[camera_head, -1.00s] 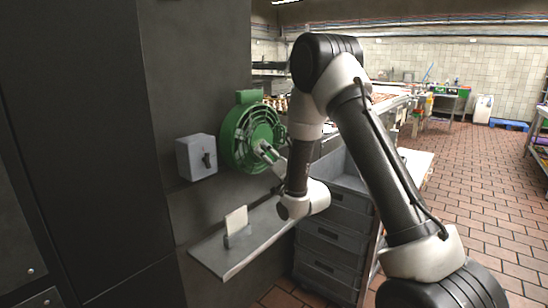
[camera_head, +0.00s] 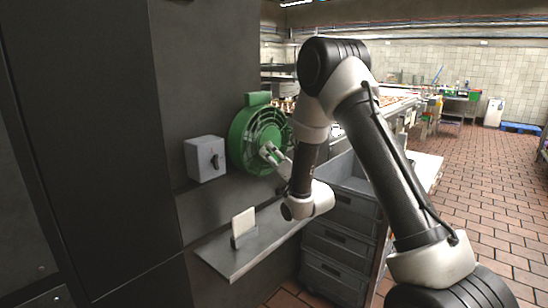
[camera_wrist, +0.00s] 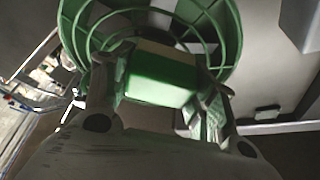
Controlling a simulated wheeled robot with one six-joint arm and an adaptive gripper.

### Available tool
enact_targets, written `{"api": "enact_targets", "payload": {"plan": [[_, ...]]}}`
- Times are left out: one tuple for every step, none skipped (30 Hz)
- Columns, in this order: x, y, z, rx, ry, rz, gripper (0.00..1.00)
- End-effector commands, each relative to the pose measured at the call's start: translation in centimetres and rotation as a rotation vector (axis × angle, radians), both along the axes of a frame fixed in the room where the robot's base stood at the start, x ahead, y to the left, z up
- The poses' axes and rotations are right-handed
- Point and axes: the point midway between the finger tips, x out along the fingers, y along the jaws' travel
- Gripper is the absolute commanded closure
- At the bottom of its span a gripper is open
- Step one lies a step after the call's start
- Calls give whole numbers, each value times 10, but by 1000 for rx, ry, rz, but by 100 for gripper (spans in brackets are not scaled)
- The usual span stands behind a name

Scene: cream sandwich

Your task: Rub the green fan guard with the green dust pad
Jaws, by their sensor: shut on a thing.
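The green fan guard (camera_head: 243,145) is a round ringed cage on the dark wall in the head view. It fills the top of the wrist view (camera_wrist: 232,40). My gripper (camera_head: 268,152) is at the front of the guard, low of its middle. In the wrist view my gripper (camera_wrist: 158,85) is shut on the green dust pad (camera_wrist: 160,72), a green block held between both fingers. The pad lies right in front of the guard's rings; I cannot tell if it touches them. The pad is hard to make out in the head view.
A grey switch box (camera_head: 206,158) is on the wall left of the guard. Below, a metal shelf (camera_head: 226,262) carries a pale upright card (camera_head: 243,222) in a small stand. Grey drawers or crates (camera_head: 335,240) stand to the right. The tiled floor (camera_head: 480,190) is open at far right.

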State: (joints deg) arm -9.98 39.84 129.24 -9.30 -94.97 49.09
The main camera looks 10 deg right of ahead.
Motion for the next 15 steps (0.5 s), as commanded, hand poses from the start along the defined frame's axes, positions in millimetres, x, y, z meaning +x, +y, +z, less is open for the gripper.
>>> {"api": "enact_targets", "payload": {"plan": [[1,1,0,0,0,0,62],[1,1,0,0,0,0,62],[2,2,0,0,-1,1,62],[3,2,0,0,-1,1,62],[3,2,0,0,-1,1,62],[4,3,0,0,-1,0,62],[4,3,0,0,-1,0,62],[5,3,0,0,-1,0,62],[5,4,0,0,-1,0,62],[6,4,1,0,-1,0,62],[6,5,1,0,-1,0,62],[7,5,1,0,-1,0,62],[8,5,1,0,-1,0,62],[8,6,0,0,-1,0,62],[9,6,0,0,-1,0,62]]}}
